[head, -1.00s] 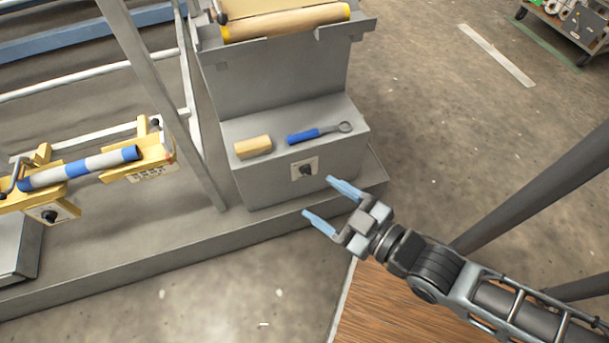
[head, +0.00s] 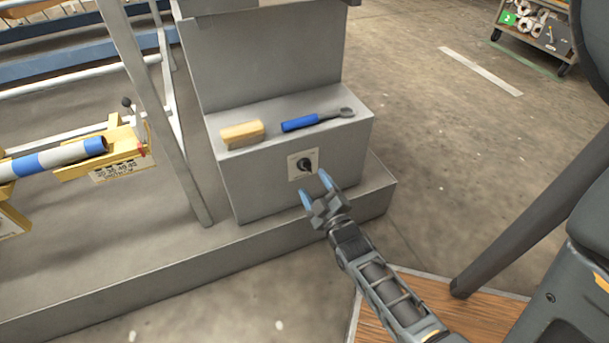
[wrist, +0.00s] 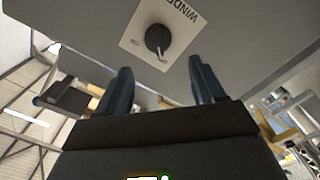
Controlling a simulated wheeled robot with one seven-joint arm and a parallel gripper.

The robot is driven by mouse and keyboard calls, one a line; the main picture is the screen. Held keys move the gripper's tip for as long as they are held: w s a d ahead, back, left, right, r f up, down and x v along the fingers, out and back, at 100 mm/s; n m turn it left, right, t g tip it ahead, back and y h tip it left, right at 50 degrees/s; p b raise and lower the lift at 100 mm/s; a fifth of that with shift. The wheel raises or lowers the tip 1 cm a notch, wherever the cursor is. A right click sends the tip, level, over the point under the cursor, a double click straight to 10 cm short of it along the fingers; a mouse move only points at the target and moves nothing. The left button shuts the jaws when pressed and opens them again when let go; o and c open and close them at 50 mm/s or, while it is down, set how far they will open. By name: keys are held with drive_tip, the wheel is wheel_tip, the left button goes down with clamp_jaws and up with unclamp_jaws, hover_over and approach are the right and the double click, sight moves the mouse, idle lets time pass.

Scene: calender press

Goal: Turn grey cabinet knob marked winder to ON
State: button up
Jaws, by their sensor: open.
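The black winder knob (head: 304,165) sits on a pale square plate on the front of the grey cabinet (head: 262,182). In the wrist view the knob (wrist: 158,39) is seen close, on a plate (wrist: 172,22) lettered "WINDE", partly cut off by the frame. Small marks beside the knob are too small to read surely. My gripper (head: 315,187) is open and empty, just in front of and slightly below the knob. In the wrist view its blue fingers (wrist: 160,77) point toward the cabinet face, one either side of the knob's line, apart from it.
A tan block (head: 242,134) and a blue-handled tool (head: 318,120) lie on the cabinet's top ledge. A grey plinth (head: 135,275) runs below. A slanted grey post (head: 160,120) and a striped roller (head: 55,158) on yellow supports stand left.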

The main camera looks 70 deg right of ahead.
sight(304, 168)
drive_tip(key=b+x, duration=0.1)
drive_tip(key=x, duration=0.6)
drive_tip(key=shift+a, duration=0.1)
drive_tip(key=c, duration=1)
drive_tip(key=shift+c, duration=0.2)
